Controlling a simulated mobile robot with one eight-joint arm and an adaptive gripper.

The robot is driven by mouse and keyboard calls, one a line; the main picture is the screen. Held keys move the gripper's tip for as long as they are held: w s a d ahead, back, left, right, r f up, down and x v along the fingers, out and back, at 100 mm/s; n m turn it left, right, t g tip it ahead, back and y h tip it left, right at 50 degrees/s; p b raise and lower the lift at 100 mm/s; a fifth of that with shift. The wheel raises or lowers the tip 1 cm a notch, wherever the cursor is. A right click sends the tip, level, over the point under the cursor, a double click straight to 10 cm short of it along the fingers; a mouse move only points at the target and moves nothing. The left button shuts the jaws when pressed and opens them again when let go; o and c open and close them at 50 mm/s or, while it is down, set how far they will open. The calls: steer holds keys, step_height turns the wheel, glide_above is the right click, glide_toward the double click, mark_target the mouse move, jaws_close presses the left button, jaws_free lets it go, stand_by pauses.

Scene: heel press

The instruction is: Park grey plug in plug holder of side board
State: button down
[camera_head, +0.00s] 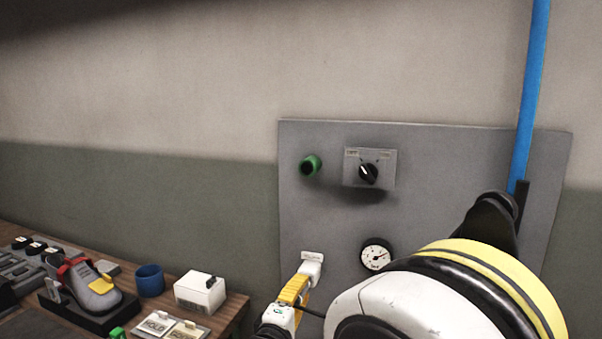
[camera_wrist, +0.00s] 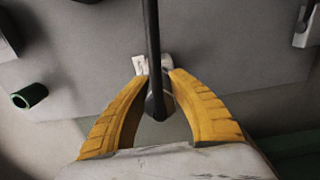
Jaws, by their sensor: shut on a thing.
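My gripper (camera_head: 300,281) is in front of the grey side board (camera_head: 440,160), low on its left part, with its yellow fingers closed toward a small pale fitting (camera_head: 312,257) on the board. In the wrist view, my gripper (camera_wrist: 156,78) is shut on the grey plug, which is mostly hidden between the fingertips. A black cable (camera_wrist: 153,35) runs across the view and ends in a rounded dark part between the fingers. A pale piece (camera_wrist: 140,65) shows just beyond the tips. I cannot tell whether the plug is seated in the holder or only in front of it.
The board carries a green tube (camera_head: 311,165), a rotary switch (camera_head: 368,172) and a gauge (camera_head: 377,255). A blue pipe (camera_head: 532,80) runs up at right. The bench at left holds a shoe (camera_head: 92,285), a blue cup (camera_head: 150,281) and a white box (camera_head: 200,293).

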steer(key=shift+w+d, duration=0.25)
steer(key=shift+w, duration=0.4)
steer(key=c, duration=1.2)
jaws_free()
